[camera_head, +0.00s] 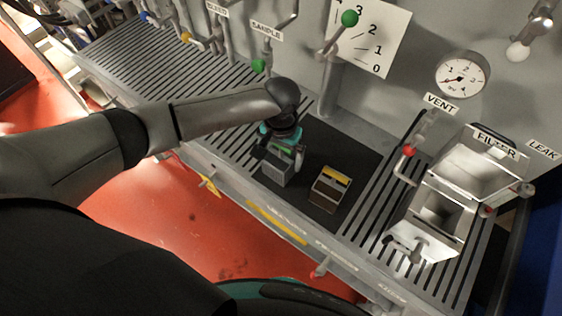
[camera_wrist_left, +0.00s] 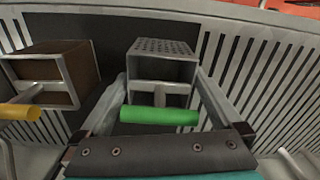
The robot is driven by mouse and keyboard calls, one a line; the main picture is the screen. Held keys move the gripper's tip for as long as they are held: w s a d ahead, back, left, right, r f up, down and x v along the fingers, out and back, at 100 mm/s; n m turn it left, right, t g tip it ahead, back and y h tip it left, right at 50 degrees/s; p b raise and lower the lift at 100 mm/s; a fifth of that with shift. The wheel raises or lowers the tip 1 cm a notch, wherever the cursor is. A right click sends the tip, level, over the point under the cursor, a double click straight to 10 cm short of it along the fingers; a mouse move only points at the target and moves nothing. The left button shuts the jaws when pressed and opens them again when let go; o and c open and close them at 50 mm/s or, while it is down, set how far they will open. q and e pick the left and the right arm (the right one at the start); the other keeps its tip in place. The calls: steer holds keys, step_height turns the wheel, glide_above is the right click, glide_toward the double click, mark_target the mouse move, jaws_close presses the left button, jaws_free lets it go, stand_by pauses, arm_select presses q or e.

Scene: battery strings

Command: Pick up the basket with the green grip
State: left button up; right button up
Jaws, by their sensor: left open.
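The basket with the green grip (camera_head: 277,173) is a small grey metal box on the dark mat, with a perforated face that shows in the left wrist view (camera_wrist_left: 162,47). Its green grip (camera_wrist_left: 158,115) sticks out toward my left wrist camera. My left gripper (camera_head: 283,151) is over this basket, pointing down and partly hiding it. In the left wrist view its fingers are open, one on each side of the basket and grip. I cannot tell whether either finger touches. My right gripper is not in view.
A second basket (camera_head: 329,188) with a brown body and yellow grip (camera_wrist_left: 20,111) stands close to the right. Slatted grating (camera_head: 190,80) flanks the mat. A metal filter box (camera_head: 437,215) is at the right, and the panel wall with valves and a gauge (camera_head: 463,78) rises behind.

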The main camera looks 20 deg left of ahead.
arm_select(q)
steer(key=shift+f, duration=0.15)
steer(key=c, duration=1.2)
